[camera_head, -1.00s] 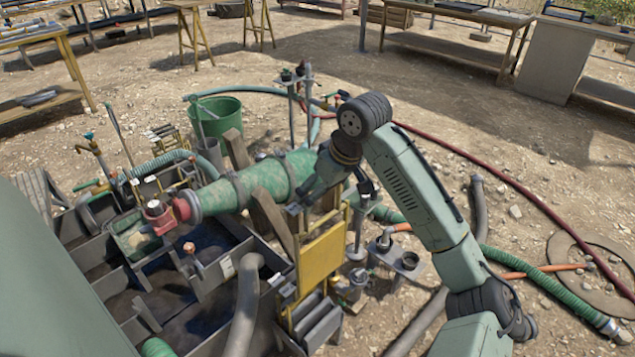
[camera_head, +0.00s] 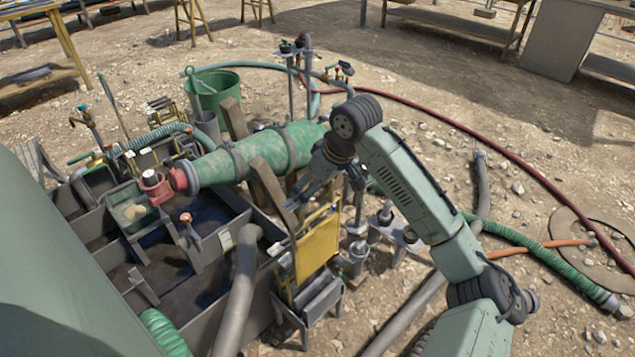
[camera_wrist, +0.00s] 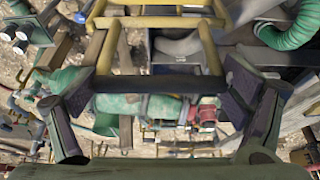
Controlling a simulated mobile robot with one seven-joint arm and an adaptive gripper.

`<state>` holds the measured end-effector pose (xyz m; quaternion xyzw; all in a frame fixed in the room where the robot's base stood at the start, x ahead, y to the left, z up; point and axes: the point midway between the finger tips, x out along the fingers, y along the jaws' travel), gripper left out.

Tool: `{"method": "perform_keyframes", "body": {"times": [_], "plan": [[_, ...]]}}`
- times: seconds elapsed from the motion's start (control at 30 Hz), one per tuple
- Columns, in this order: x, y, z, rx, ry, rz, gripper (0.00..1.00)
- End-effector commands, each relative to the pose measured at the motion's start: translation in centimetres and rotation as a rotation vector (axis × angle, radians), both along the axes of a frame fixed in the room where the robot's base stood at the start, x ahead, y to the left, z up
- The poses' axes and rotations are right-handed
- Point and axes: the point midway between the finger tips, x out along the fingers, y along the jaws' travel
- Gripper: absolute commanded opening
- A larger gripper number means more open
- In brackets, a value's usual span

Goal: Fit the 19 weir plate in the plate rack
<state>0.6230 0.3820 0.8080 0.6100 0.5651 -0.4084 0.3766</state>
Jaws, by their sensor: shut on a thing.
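A yellow plate (camera_head: 318,248), taken to be the weir plate, hangs upright below my gripper (camera_head: 310,197) in the head view. In the wrist view my gripper (camera_wrist: 160,84) has its fingers at both ends of a dark bar between yellow side rails (camera_wrist: 207,45), and is shut on it. No number is readable. The grey plate rack (camera_head: 323,303), with slot-like upright pieces, stands just below the yellow plate beside the tank. The plate's lower edge overlaps the rack in view, so I cannot tell whether it is in a slot.
A grey compartmented tank (camera_head: 215,243) with a thick grey hose (camera_head: 238,290) lies left of the rack. A green drum (camera_head: 270,152) is behind. Pumps or fittings (camera_head: 388,222) stand close on the right. Hoses cross the stony ground.

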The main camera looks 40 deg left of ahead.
Motion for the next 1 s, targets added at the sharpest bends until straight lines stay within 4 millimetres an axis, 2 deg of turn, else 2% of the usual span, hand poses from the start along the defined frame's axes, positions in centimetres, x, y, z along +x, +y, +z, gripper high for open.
{"method": "perform_keyframes", "body": {"times": [0.03,0.5,0.73,1.0], "plan": [[0.0,0.0,-1.4,0.001,-0.002,-0.001,0.31],[0.0,0.0,-8.4,0.002,-0.002,-0.001,0.31],[0.0,0.0,-10.2,0.001,-0.003,0.0,0.31],[0.0,0.0,-10.6,0.002,-0.002,0.0,0.31]]}}
